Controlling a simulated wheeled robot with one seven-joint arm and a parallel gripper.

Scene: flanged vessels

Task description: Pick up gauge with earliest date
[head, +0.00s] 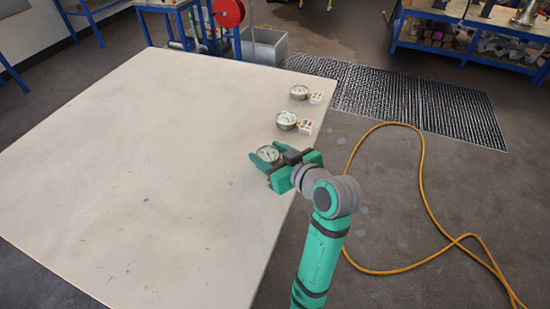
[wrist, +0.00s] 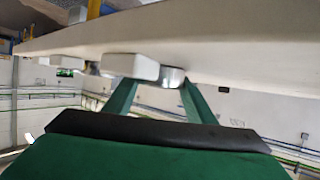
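Three round dial gauges with white faces and metal rims lie near the table's right edge. The far gauge (head: 299,92) and the middle gauge (head: 287,121) each have a white tag beside them; the dates are too small to read. The nearest gauge (head: 268,154) sits between the fingers of my gripper (head: 269,156), one finger on each side. In the wrist view my gripper (wrist: 158,90) has its fingers apart, with part of a metal gauge rim (wrist: 172,77) between them and a white tag (wrist: 145,67) in front. Whether the fingers touch the gauge is not clear.
The pale table (head: 130,170) is bare to the left of the gauges. An orange cable (head: 422,190) loops on the floor at right, near black floor grating (head: 400,100). A metal bin (head: 265,47) and blue-framed shelving (head: 470,45) stand at the back.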

